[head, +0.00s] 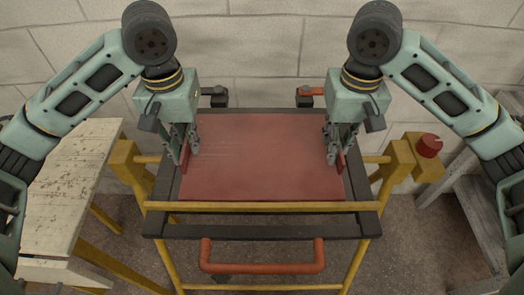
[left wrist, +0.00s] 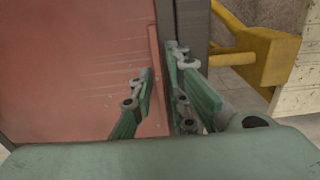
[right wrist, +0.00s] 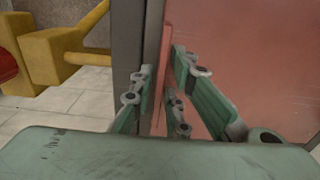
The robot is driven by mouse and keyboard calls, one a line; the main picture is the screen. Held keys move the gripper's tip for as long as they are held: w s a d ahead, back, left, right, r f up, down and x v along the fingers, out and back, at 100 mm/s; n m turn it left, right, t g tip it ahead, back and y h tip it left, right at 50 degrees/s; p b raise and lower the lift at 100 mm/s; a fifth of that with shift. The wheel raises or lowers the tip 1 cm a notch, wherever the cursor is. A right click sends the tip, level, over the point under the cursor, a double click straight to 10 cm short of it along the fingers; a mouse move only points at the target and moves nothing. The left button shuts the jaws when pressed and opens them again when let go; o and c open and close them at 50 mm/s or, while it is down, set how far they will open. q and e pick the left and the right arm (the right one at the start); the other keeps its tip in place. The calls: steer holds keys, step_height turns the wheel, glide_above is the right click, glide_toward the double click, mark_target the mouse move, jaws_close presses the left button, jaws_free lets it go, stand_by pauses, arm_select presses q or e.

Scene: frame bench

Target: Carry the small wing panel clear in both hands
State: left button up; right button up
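The small wing panel (head: 265,160) is a flat, scuffed red sheet in the dark frame of the bench. A thin upright red lip stands along each side edge. My left gripper (head: 183,152) is shut on the left lip, with one finger on each side; the panel also shows in the left wrist view (left wrist: 75,70). My right gripper (head: 341,152) is shut on the right lip in the same way; the panel also shows in the right wrist view (right wrist: 220,50). The panel's underside is hidden, so I cannot tell whether it rests on the frame.
The dark frame (head: 262,230) surrounds the panel, with a yellow rail (head: 262,206) across its front. An orange handle (head: 262,267) sticks out below. A worn pale table (head: 70,165) stands left. A red button (head: 429,145) on a yellow post and grey steps stand right. A block wall is behind.

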arm_select(q)
steer(key=shift+o, duration=0.6)
arm_select(e)
steer(key=shift+o, duration=0.6)
arm_select(q)
steer(key=shift+r, duration=0.15)
arm_select(e)
steer(key=shift+r, duration=0.1)
arm_select(q)
step_height(320, 180, up, 12)
arm_select(e)
step_height(320, 180, up, 12)
